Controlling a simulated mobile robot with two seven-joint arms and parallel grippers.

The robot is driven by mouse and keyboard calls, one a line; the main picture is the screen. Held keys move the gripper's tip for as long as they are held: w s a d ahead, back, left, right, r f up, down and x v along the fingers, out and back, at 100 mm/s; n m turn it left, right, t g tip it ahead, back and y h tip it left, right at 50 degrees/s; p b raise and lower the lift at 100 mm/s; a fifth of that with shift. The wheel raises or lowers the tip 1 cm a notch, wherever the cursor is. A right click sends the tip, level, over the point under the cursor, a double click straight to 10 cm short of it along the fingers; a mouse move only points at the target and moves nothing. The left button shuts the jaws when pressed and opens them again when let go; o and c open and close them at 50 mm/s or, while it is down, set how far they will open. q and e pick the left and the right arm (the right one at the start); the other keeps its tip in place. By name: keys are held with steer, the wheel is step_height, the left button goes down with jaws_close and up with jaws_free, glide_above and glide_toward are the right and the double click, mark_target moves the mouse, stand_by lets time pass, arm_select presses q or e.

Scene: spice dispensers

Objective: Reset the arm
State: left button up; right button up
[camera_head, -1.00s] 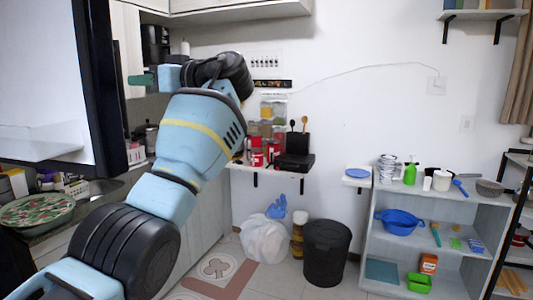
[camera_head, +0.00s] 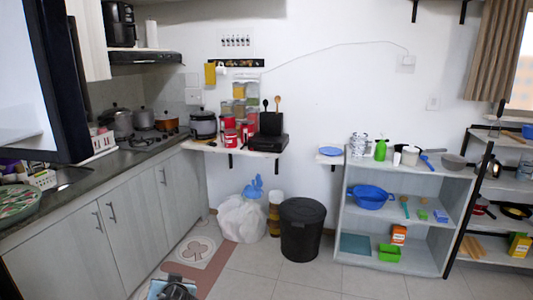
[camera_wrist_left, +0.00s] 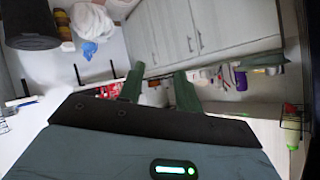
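My left arm is almost wholly out of the head view; only a blue and black part of it (camera_head: 173,289) shows at the bottom edge. In the left wrist view my left gripper (camera_wrist_left: 160,77) has two green fingers standing apart, with nothing seen held between them. The wrist picture is upside down. My right arm and gripper are not in view.
Counter and cabinets (camera_head: 120,225) run along the left, with a pot, stove and rice cooker (camera_head: 203,124) at the back. A black bin (camera_head: 302,230) and white bag (camera_head: 242,219) stand on the floor. A grey shelf unit (camera_head: 345,200) stands right. The front floor is clear.

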arm_select(q)
steer(key=s+d+f+m+h, duration=0.2)
steer(key=s+d+f+h, duration=0.15)
steer(key=s+f, duration=1.35)
steer(key=s+d+h, duration=0.1)
steer(key=s+h, duration=0.1)
steer(key=s, duration=1)
steer(key=s+d+g+h, duration=0.1)
steer(key=s+d+h, duration=0.1)
steer(key=s, duration=1.1)
steer(key=shift+f+m, duration=0.3)
steer(key=shift+m, duration=0.1)
steer(key=shift+h, duration=0.25)
